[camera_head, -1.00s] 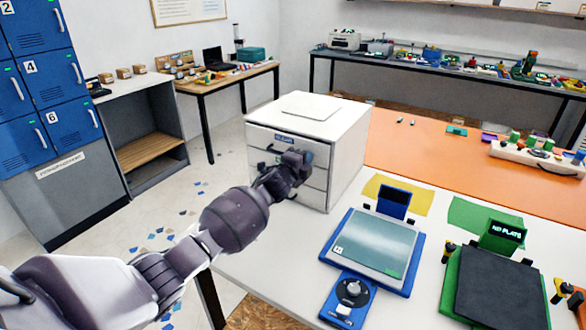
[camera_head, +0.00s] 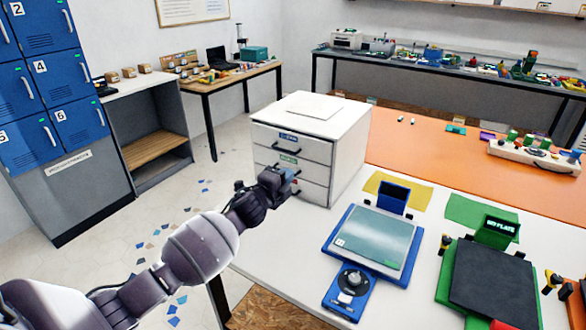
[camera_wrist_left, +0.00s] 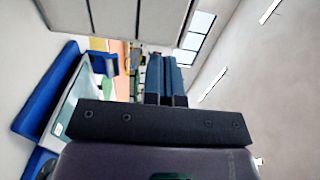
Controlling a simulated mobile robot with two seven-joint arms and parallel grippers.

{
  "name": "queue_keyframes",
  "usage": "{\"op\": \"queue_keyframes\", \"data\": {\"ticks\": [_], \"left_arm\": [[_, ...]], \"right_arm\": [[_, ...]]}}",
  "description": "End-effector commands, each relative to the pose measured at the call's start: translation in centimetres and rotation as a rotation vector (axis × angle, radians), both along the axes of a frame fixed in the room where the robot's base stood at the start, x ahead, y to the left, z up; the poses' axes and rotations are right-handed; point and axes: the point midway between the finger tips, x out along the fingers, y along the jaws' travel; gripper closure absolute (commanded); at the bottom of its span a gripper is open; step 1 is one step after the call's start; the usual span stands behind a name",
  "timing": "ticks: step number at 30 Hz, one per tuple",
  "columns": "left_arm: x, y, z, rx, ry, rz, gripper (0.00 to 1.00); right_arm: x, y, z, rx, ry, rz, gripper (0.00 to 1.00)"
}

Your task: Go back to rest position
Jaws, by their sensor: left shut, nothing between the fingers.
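My left gripper (camera_head: 284,184) is in front of the lower drawers of the white drawer cabinet (camera_head: 345,152), apart from it as far as I can tell. Its two dark fingers (camera_wrist_left: 166,78) lie close together in the left wrist view, shut with nothing between them. The cabinet's drawers look closed, and a flat white panel lies on its top. My left arm reaches in from the lower left. My right gripper is not in view.
A blue-framed printer (camera_head: 330,245) stands on the white table (camera_head: 262,252), with a green-framed one (camera_head: 447,262) to its right. An orange surface (camera_head: 420,155) lies behind. Blue lockers (camera_head: 40,75) stand at the left, with open floor between.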

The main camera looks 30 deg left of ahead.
Motion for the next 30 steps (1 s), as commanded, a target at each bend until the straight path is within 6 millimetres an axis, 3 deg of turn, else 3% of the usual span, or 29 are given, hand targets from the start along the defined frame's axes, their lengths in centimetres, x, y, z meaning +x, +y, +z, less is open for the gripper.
{"op": "queue_keyframes", "data": {"ticks": [13, 17, 21, 26, 30], "left_arm": [[-1.1, 0.1, 0.0, -0.041, 0.004, 0.002, 1.0], [-1.1, 0.0, 0.2, -0.161, 0.019, 0.006, 1.0], [-1.5, -1.4, 1.6, -0.361, 0.025, -0.011, 1.0], [-4.4, -3.2, -0.4, -0.624, 0.088, -0.011, 1.0], [-7.5, -4.2, -3.2, -0.802, 0.152, 0.013, 1.0]], "right_arm": [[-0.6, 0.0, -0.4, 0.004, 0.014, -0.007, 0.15], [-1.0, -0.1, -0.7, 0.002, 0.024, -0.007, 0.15], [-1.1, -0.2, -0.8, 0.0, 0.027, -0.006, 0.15], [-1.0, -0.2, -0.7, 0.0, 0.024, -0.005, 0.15], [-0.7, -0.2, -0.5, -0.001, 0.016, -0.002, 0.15]]}}
